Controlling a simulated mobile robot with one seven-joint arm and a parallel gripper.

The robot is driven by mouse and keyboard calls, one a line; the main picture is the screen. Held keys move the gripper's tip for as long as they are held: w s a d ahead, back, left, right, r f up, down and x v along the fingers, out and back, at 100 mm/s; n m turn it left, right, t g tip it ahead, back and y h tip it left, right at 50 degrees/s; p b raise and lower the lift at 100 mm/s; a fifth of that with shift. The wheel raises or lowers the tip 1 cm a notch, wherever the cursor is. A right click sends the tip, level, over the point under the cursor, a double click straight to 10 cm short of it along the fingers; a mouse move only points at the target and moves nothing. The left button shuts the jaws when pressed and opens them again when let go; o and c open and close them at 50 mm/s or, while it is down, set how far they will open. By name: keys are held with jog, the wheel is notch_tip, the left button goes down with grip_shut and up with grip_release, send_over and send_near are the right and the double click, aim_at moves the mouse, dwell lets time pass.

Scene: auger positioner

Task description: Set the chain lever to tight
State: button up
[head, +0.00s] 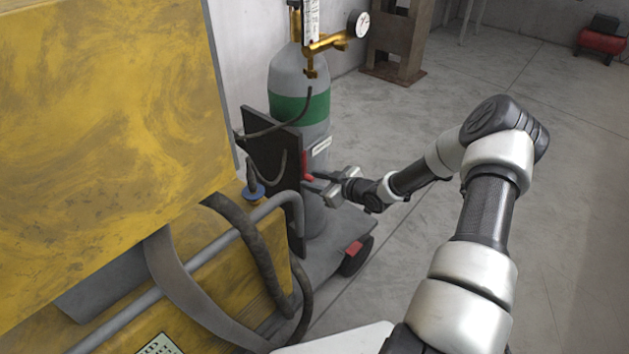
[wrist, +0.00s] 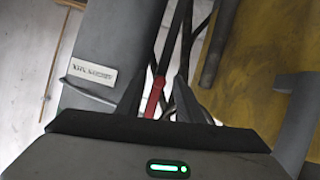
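The chain lever (head: 307,167) is a small red handle on the dark plate in front of the grey gas cylinder (head: 287,75) with its green band. In the wrist view the red lever (wrist: 154,96) runs up between the two fingers. My gripper (head: 323,182) is at the plate's right edge, close to the lever. In the wrist view my gripper (wrist: 163,75) is open, with a finger on each side of the lever and gaps showing. Whether a finger touches the lever cannot be told. The chain is not clearly visible.
A white label (head: 322,146) sits beside the lever. A large yellow machine (head: 110,130) with thick hoses (head: 250,240) fills the left. A brass regulator with a gauge (head: 358,24) tops the cylinder. A wheeled cart base (head: 340,235) stands below.

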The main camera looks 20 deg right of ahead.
jog(key=p+v, duration=0.4)
jog(key=v, duration=1.3)
jog(key=shift+s, duration=0.2)
jog(key=shift+d+r, duration=0.1)
